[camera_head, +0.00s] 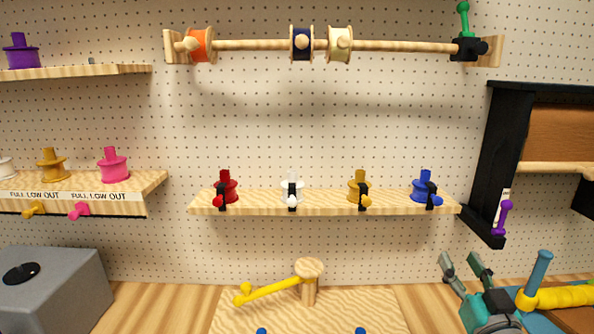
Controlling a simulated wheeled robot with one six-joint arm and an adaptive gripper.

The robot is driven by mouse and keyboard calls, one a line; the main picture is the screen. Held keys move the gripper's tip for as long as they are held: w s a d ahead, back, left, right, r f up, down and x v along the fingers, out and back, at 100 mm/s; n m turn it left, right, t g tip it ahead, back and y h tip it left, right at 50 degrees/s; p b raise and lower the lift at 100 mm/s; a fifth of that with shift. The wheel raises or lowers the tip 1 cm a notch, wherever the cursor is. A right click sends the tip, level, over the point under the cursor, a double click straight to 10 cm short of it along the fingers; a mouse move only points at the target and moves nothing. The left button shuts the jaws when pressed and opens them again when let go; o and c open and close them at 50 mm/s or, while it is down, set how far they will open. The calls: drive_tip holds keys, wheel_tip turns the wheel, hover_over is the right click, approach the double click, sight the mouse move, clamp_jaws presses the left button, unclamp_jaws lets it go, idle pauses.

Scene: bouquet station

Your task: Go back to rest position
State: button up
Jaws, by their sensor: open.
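My gripper (468,270) is at the lower right of the head view, above the bench. Its two grey fingers point up and stand apart, with nothing between them. Its teal body sits at the bottom edge of the picture. A blue upright handle or peg (538,270) and a yellow cylinder (562,297) are just right of it; I cannot tell whether they touch the gripper.
A wooden block with a yellow lever (270,290) stands on the bench left of my gripper. A shelf (325,203) with several coloured spools is on the pegboard above. A black frame (492,160) is at right, a grey box (70,290) at lower left.

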drive_tip(key=shift+m+g+h, duration=0.4)
drive_tip(key=shift+m+g, duration=0.3)
drive_tip(key=s+a+f, duration=0.1)
drive_tip(key=s+f, duration=0.1)
drive_tip(key=f, duration=0.3)
drive_tip(key=s+a+f, duration=0.1)
drive_tip(key=s+f, duration=0.2)
drive_tip(key=f, duration=0.1)
drive_tip(key=s+a+f, duration=0.1)
drive_tip(key=s+f, duration=0.1)
drive_tip(key=f, duration=0.3)
drive_tip(key=shift+s+a+f, duration=0.25)
drive_tip(key=shift+a+f, duration=0.05)
drive_tip(key=shift+a, duration=0.1)
drive_tip(key=s+a+f+g, duration=0.1)
drive_tip(key=s+a+f, duration=0.2)
drive_tip(key=s+f, duration=0.6)
drive_tip(key=s+a+f+g, duration=0.1)
drive_tip(key=s+a+f, duration=0.3)
drive_tip(key=s, duration=0.8)
drive_tip(key=s+a+n+g+y, duration=0.1)
drive_tip(key=s+n+g, duration=0.1)
drive_tip(key=s, duration=1.3)
drive_tip(key=shift+s+f+y, duration=0.3)
drive_tip(key=shift+f, duration=0.05)
drive_tip(key=shift+c, duration=0.7)
drive_tip(key=shift+a, duration=0.15)
